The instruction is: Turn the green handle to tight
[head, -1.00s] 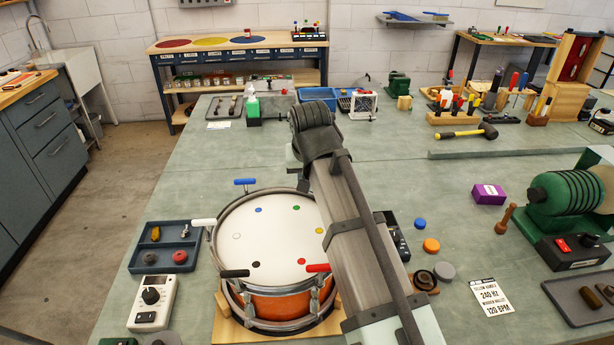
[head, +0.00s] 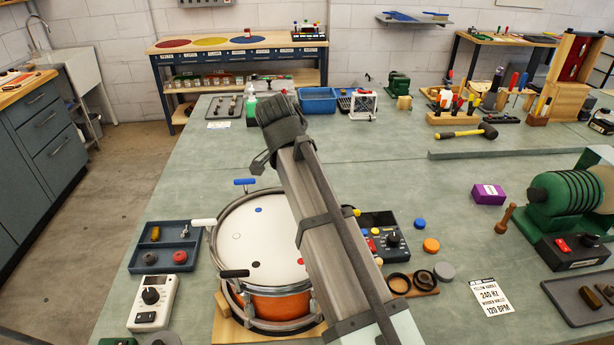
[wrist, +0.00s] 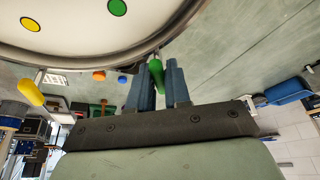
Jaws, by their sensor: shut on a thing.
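The green handle (wrist: 156,73) is at the drum's rim in the wrist view, between the two blue-grey fingers of my gripper (wrist: 160,70). My gripper is shut on it. A green dot (wrist: 117,7) marks the drumhead near this handle. In the head view the drum (head: 245,232) sits at the front of the bench, and my arm hides its right side, the green handle and my gripper. I cannot tell how tight the handle is.
Other handles ring the drum: blue (head: 244,182), white (head: 203,222), black (head: 234,273) and yellow (wrist: 30,92). A dark blue tray (head: 165,248) and a white meter (head: 152,302) stand left. A control box (head: 385,238) is right. The bench behind the drum is mostly clear.

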